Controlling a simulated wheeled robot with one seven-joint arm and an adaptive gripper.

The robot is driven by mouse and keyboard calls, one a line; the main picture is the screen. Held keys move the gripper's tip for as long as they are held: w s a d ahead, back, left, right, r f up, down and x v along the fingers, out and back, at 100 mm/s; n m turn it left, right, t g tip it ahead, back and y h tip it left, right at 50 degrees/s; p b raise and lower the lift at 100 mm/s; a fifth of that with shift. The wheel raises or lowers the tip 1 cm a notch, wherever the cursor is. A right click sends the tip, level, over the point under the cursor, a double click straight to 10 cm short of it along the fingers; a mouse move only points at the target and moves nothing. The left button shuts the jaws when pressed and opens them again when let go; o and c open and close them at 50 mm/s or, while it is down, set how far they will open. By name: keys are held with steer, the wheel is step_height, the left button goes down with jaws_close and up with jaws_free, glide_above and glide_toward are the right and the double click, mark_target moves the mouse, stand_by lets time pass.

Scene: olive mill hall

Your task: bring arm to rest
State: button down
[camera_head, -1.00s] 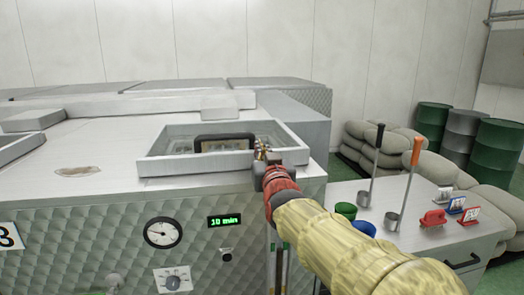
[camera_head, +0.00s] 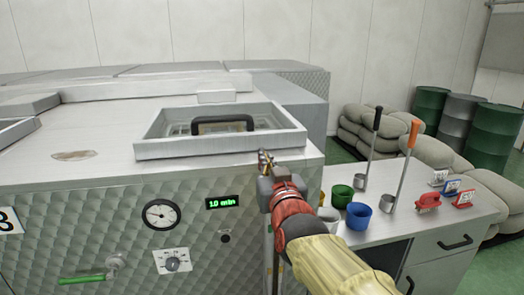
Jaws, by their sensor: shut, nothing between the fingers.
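My gripper (camera_head: 264,160) is at the front right corner of the steel machine (camera_head: 90,190), just in front of the hatch frame (camera_head: 215,147). It is small in the picture; its fingers look shut and hold nothing. My arm comes in from the bottom right, with a red wrist and a yellowish sleeve. The hatch's dark handle (camera_head: 222,124) stands inside the frame, apart from my gripper.
On the cabinet (camera_head: 445,215) to the right stand a green cup (camera_head: 342,195), a blue cup (camera_head: 358,215), ladles with black (camera_head: 378,120) and orange (camera_head: 414,133) handles, and a red clip (camera_head: 428,201). Sacks (camera_head: 400,140) and drums (camera_head: 494,133) are behind.

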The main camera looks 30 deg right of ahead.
steer(key=s+a+f+n+g+y, duration=0.1)
steer(key=s+a+f+g+y, duration=0.25)
steer(key=f, duration=0.55)
steer(key=s+a+f+g+y, duration=0.25)
steer(key=s+a+f, duration=0.2)
steer(key=f, duration=0.45)
steer(key=s+a+f+n+g+y+p, duration=0.1)
steer(key=s+a+f+n+g, duration=0.2)
steer(key=s+a, duration=0.6)
steer(key=s+f+g, duration=0.1)
steer(key=s+g, duration=0.1)
steer(key=shift+s+a+n, duration=0.2)
steer(key=shift+s+n, duration=0.1)
stand_by(0.5)
